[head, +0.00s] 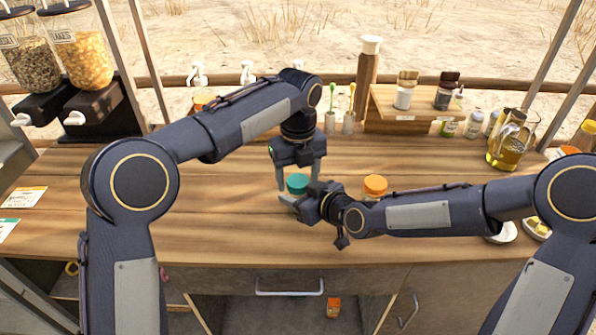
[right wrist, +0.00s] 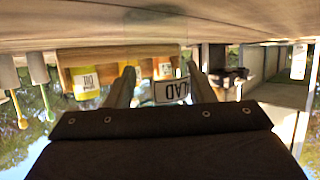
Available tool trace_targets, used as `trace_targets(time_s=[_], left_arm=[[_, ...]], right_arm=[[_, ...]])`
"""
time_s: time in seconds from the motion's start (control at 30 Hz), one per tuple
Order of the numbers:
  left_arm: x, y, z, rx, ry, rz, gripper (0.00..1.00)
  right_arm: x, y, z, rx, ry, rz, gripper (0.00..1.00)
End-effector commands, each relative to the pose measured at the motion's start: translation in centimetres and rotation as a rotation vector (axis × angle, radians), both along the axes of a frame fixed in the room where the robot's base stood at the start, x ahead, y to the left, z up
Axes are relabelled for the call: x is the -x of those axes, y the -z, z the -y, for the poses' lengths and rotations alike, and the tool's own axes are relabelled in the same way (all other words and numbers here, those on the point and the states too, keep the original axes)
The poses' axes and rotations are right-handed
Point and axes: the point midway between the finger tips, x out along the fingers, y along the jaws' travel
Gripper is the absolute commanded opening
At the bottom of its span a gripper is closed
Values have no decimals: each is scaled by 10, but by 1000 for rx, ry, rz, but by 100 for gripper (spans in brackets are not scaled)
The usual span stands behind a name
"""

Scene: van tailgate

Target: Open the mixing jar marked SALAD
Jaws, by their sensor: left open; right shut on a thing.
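The SALAD jar with a teal lid (head: 298,183) stands upright on the wooden counter in the head view. My right gripper hides part of the jar.
A jar with an orange lid (head: 375,184) stands just behind my right forearm. A wooden riser (head: 420,105) with bottles is at the back right, beside a glass oil jug (head: 508,143). Cereal dispensers (head: 85,65) stand back left.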

Motion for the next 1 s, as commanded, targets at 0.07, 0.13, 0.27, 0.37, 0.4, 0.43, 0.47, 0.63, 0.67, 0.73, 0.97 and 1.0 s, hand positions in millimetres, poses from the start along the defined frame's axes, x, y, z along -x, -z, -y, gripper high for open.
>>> trace_targets(time_s=[0.07,0.13,0.27,0.37,0.4,0.43,0.47,0.63,0.67,0.73,0.97,1.0], left_arm=[[0,0,0,0,0,0,61],[0,0,0,0,0,0,52],[0,0,0,0,0,0,35],[0,0,0,0,0,0,22],[0,0,0,0,0,0,19],[0,0,0,0,-2,0,18],[0,0,0,0,-9,0,18],[0,-1,0,-1,-231,1,18],[0,-1,0,-2,-304,2,18],[0,-1,0,-3,-492,1,18],[0,-1,0,-2,-1024,2,18],[0,-1,0,-1,-1081,2,18]], right_arm=[[0,0,0,0,0,0,0],[0,0,0,0,0,0,0],[0,0,0,0,0,0,0],[0,0,0,0,0,0,0],[0,0,0,0,0,0,0],[0,0,0,0,0,0,0],[0,0,0,0,0,0,0],[0,0,0,0,0,0,0],[0,0,0,0,0,0,0],[0,0,0,0,0,0,0],[0,0,0,0,0,0,0],[0,0,0,0,0,0,0]])
